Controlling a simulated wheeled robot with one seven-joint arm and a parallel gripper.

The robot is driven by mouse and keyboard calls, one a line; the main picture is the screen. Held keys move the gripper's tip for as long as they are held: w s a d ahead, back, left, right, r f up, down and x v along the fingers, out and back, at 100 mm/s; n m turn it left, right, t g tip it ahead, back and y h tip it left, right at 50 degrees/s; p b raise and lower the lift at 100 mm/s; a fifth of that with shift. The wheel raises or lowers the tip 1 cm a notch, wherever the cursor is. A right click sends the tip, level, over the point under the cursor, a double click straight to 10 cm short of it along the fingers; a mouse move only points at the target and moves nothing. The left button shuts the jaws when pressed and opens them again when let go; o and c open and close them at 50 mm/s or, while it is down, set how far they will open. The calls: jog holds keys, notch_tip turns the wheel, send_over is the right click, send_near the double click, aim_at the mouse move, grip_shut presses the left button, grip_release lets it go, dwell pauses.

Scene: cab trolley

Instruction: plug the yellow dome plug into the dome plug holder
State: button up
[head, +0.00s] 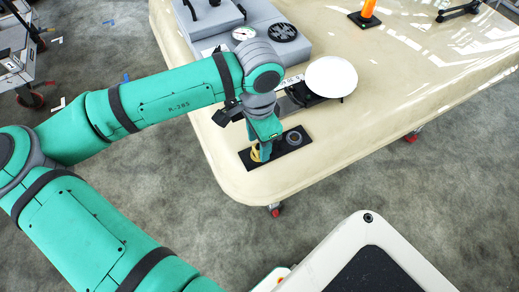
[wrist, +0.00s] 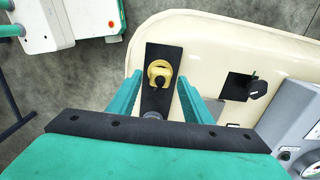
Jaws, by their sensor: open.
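The yellow dome plug (head: 256,153) sits at the left end of a black plate (head: 276,151) near the table's front corner. In the wrist view the plug (wrist: 160,70) shows as a yellow round piece with a darker centre. A grey ring, which looks like the dome plug holder (head: 294,138), is at the plate's other end; in the wrist view the ring (wrist: 152,116) is mostly hidden by my gripper's mount. My gripper (head: 265,153) is open and points down at the plug. In the wrist view its fingers appear on either side of the plug; I cannot tell whether they touch it.
A white disc (head: 331,77) on a black base stands behind the plate. A grey box (head: 225,22) with a dial and black round vent lies farther back. The table (head: 400,100) is clear to the right.

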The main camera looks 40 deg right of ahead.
jog(key=shift+f, duration=0.8)
jog(key=shift+w, duration=0.1)
jog(key=shift+c, duration=0.3)
dwell(0.5)
grip_shut()
